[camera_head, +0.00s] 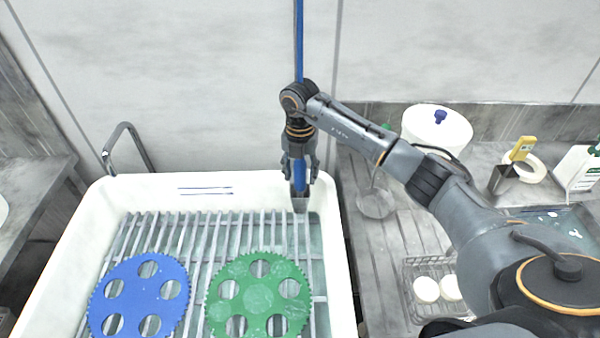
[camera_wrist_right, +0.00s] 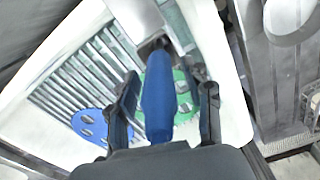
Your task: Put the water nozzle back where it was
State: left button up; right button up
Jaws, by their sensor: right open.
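The water nozzle (camera_head: 299,178) is blue with a grey square tip and hangs upright from a blue hose (camera_head: 298,40) over the back right of the white sink. My right gripper (camera_head: 300,168) is around the blue nozzle with its fingers spread on both sides. In the right wrist view the nozzle (camera_wrist_right: 158,105) lies between the two open fingers (camera_wrist_right: 165,95), with a visible gap on each side. The nozzle's tip points down toward the sink's rack. My left gripper does not show in either view.
The white sink (camera_head: 338,270) holds a slatted rack (camera_head: 205,225) with a blue toothed disc (camera_head: 140,270) and a green toothed disc (camera_head: 258,290) on it. The right counter holds a white tub (camera_head: 437,130), a glass beaker (camera_head: 375,203) and a wire basket (camera_head: 430,265).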

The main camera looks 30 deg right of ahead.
notch_tip(320, 180, up, 11)
jog(key=b, duration=0.2)
jog(key=shift+f+b, duration=0.1)
jog(key=shift+b, duration=0.3)
jog(key=shift+r, duration=0.5)
